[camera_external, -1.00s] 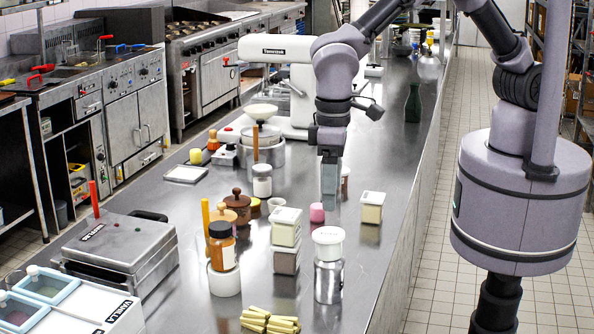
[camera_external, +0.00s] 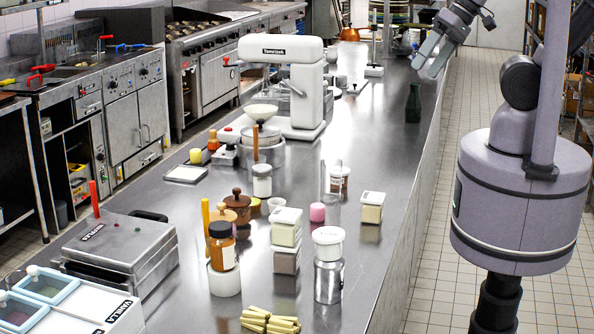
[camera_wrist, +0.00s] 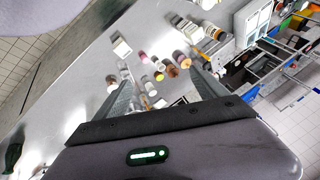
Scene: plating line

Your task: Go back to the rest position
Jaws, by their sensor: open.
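My gripper (camera_external: 431,52) is raised at the upper right in the external view, over the counter's right edge and clear of the objects on it. In the wrist view my gripper (camera_wrist: 160,101) has its two grey fingers spread wide with nothing held between them. The steel counter (camera_external: 390,150) lies below. Small jars and containers on it show between and beyond the fingers in the wrist view, well below the gripper.
A white stand mixer (camera_external: 300,80) and a green bottle (camera_external: 413,103) stand farther back. A clear upright container (camera_external: 332,180), a cream-coloured box (camera_external: 372,206), stacked boxes (camera_external: 286,228) and jars crowd the near counter. The tiled aisle (camera_external: 440,270) is at right.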

